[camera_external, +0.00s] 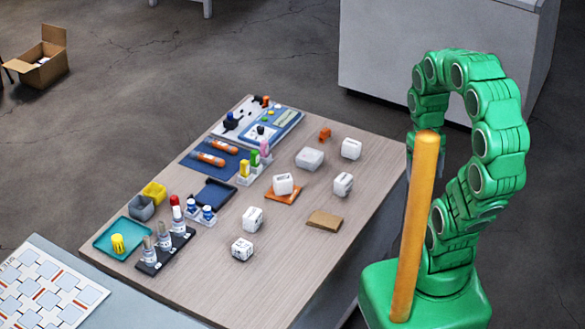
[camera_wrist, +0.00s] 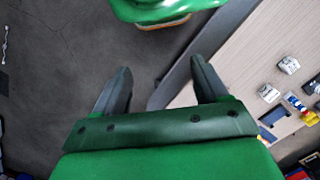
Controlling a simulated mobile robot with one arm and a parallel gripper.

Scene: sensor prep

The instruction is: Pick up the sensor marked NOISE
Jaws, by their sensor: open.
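Several small white block-shaped sensors stand on the wooden table (camera_external: 215,285). One (camera_external: 351,149) is at the right edge, with another (camera_external: 343,184) just nearer. One (camera_external: 283,183) sits on an orange pad (camera_external: 283,197). Two more (camera_external: 252,218) (camera_external: 242,249) stand toward the near side. Their markings are too small to read, so I cannot tell which says NOISE. Two white blocks (camera_wrist: 289,64) (camera_wrist: 268,93) show in the wrist view. My gripper (camera_wrist: 160,65) is open and empty, above the floor beside the table. In the external view it is partly hidden behind an orange post.
The orange post (camera_external: 415,225) stands in front of my arm. A wider white-grey block (camera_external: 310,158), an orange piece (camera_external: 324,134) and a brown pad (camera_external: 324,220) share the table's right part. Bottles, tubes and trays fill the left. The near right tabletop is clear.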

